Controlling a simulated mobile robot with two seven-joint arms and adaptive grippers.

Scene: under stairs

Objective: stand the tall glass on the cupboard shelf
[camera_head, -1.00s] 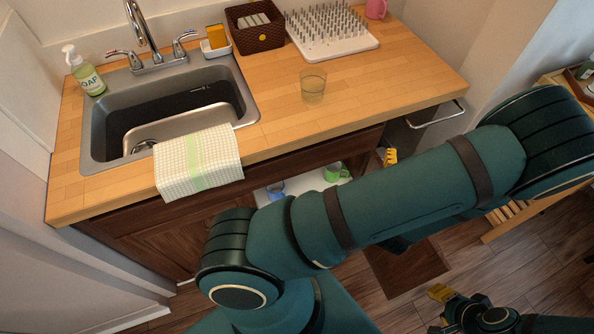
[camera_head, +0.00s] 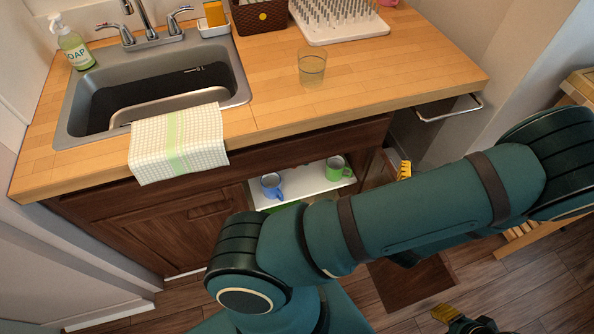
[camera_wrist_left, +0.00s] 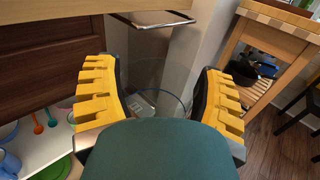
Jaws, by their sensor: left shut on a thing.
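My left gripper (camera_head: 404,170) is mostly hidden behind my teal arm, with a yellow finger showing right of the open cupboard. In the left wrist view its two yellow fingers (camera_wrist_left: 155,105) stand either side of a clear, faint glass (camera_wrist_left: 150,76) with a blue ring, and are shut on it. The held glass cannot be made out in the head view. The white cupboard shelf (camera_head: 317,184) is below the counter; its edge also shows at left in the wrist view (camera_wrist_left: 40,150). My right gripper (camera_head: 444,313) is partly in view at the bottom, its opening unclear.
A blue mug (camera_head: 271,185) and a green mug (camera_head: 337,168) stand on the shelf, with a green item (camera_wrist_left: 58,170) lower down. Another clear glass (camera_head: 312,68) stands on the counter. A metal bar (camera_head: 450,108) juts out right of the cupboard. A wooden cart (camera_wrist_left: 262,50) stands at right.

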